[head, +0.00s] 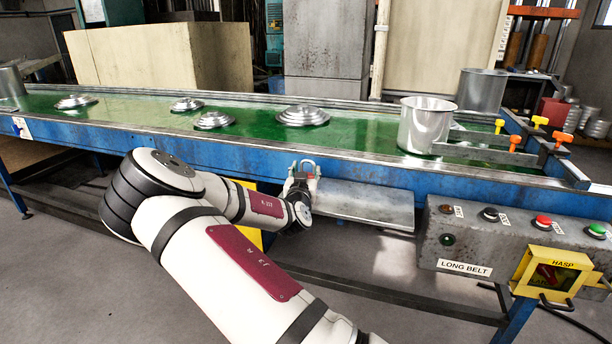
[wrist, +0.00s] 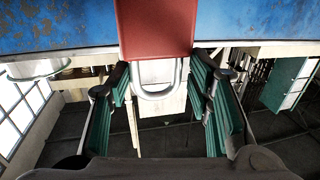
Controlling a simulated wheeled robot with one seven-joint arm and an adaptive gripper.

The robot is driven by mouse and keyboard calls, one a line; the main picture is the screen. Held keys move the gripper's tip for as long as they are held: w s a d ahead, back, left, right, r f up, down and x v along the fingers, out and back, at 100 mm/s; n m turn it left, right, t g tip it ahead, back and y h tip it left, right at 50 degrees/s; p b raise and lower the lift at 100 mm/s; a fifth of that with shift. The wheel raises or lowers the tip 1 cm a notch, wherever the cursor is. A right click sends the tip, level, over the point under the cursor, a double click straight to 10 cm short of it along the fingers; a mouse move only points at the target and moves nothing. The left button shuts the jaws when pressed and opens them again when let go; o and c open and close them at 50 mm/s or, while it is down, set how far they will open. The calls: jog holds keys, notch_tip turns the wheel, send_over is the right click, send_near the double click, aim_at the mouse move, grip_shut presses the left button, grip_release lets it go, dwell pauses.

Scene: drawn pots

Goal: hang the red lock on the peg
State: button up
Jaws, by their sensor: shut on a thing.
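The red lock shows in the wrist view as a red body (wrist: 155,28) with a pale metal shackle (wrist: 158,92) on the near side. In the head view its shackle (head: 309,164) stands up at my gripper, and most of its body is hidden or too small to make out. My gripper (head: 302,181) is in front of the blue belt frame, left of a metal shelf. In the wrist view its two fingertips (wrist: 157,72) are shut on the lock's sides. I cannot pick out the peg for certain in either view.
A green conveyor belt (head: 250,118) carries several metal lids and a pot (head: 426,125). The grey metal shelf (head: 365,204) juts out just right of my gripper. A control box (head: 470,235) and a yellow HASP box (head: 552,272) are at the right front.

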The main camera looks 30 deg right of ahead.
jog(key=shift+r, duration=0.55)
jog(key=s+d+r+p, duration=0.1)
jog(key=s+r+p, duration=0.15)
jog(key=s, duration=1.35)
jog(key=w+a+f+n+t+y+p, duration=0.1)
jog(key=a+n+t+y+p, duration=0.3)
jog(key=a, duration=2.4)
jog(key=f+n+y+p, duration=0.1)
jog(key=n+y+p, duration=0.3)
jog(key=y, duration=0.3)
jog(key=shift+w+a+y, duration=0.15)
jog(key=shift+a+y, duration=0.05)
jog(key=shift+y, duration=0.2)
jog(key=shift+r, duration=0.2)
